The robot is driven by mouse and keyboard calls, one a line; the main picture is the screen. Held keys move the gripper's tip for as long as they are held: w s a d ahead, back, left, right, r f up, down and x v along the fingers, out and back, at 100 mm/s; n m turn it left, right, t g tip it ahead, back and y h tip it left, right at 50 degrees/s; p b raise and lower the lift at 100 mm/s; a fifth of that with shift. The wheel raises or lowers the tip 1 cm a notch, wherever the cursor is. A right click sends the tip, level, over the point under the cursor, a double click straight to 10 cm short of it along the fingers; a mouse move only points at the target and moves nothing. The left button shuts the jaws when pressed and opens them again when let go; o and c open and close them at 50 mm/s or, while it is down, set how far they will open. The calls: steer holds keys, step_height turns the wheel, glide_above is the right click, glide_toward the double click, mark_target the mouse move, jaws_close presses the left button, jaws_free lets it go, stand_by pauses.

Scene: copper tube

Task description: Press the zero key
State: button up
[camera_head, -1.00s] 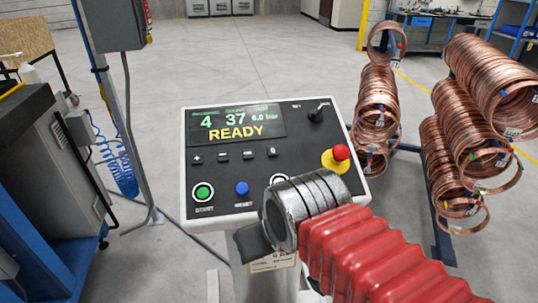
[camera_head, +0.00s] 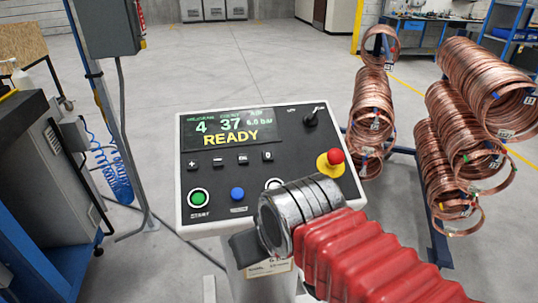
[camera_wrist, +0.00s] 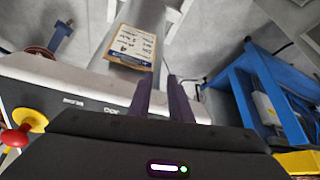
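The control panel (camera_head: 312,152) stands in front of me with its display (camera_head: 232,130) reading READY. The zero key (camera_head: 268,156), a small dark key marked 0, is the rightmost of a row of small keys below the display. It is uncovered in the head view. My arm's metal wrist crosses the panel's lower right. The dark gripper body is at the panel's front edge, below the zero key, and its fingertips are hidden there. In the wrist view the two dark fingers of my gripper (camera_wrist: 160,80) stand slightly apart with nothing between them.
A green start button (camera_head: 198,198), a blue button (camera_head: 237,194) and a red emergency stop (camera_head: 331,162) are on the panel. A white-ringed button is partly behind my wrist. Copper coils (camera_head: 468,125) hang at right. A blue-framed machine (camera_head: 40,185) stands at left.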

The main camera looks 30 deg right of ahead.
jaws_close()
stand_by(1.0)
